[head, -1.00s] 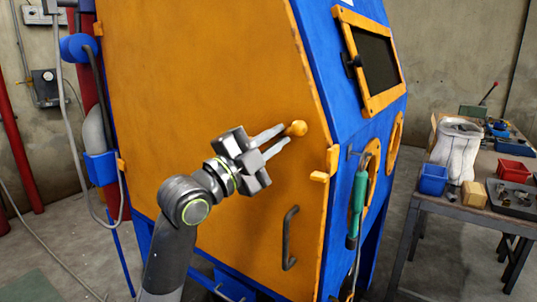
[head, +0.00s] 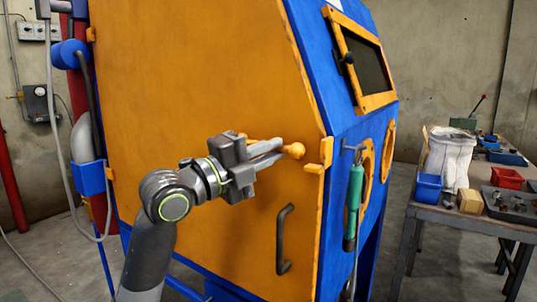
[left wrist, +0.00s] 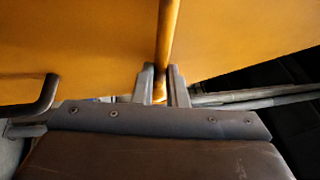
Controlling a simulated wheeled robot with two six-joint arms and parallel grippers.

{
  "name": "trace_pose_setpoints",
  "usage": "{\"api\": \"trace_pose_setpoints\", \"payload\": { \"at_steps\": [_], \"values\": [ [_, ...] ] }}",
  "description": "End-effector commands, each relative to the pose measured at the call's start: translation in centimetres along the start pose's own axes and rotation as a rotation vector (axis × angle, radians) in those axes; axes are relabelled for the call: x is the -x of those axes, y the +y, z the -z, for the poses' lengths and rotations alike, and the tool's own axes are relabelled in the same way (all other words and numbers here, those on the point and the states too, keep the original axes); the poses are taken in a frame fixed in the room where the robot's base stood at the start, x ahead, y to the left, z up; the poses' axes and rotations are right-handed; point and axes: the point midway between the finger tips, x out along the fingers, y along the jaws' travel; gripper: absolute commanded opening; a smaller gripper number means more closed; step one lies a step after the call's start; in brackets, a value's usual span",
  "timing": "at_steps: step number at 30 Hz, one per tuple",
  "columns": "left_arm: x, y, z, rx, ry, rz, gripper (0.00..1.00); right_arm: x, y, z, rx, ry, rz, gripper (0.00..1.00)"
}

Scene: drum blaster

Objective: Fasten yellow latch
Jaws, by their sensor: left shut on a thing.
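My left gripper (head: 277,150) is shut on the latch just behind the knob and hides much of the lever. In the left wrist view the yellow latch bar (left wrist: 168,45) runs between the two fingers (left wrist: 163,88). My right gripper is not in view.
A dark door handle (head: 284,240) is below the latch; it also shows in the left wrist view (left wrist: 45,97). A green tool (head: 354,205) hangs right of the catch. A workbench (head: 445,216) with bins stands at the right.

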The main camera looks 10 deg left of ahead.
Motion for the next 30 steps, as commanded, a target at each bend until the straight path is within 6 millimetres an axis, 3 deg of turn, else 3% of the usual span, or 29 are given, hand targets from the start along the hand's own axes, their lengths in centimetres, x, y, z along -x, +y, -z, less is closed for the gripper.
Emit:
{"api": "trace_pose_setpoints", "payload": {
  "at_steps": [17,18,23,30],
  "values": [
    [0.04,0.32,-0.03,-0.018,0.003,-0.011,0.0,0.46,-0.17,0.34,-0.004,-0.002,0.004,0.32],
    [0.04,0.34,-0.03,-0.018,0.003,-0.011,0.14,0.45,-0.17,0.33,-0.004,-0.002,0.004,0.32],
    [0.04,0.29,-0.02,-0.017,0.003,-0.01,0.34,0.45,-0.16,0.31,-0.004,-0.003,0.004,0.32],
    [0.04,0.2,-0.01,-0.017,0.003,-0.007,0.34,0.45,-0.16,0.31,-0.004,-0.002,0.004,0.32]
  ]
}}
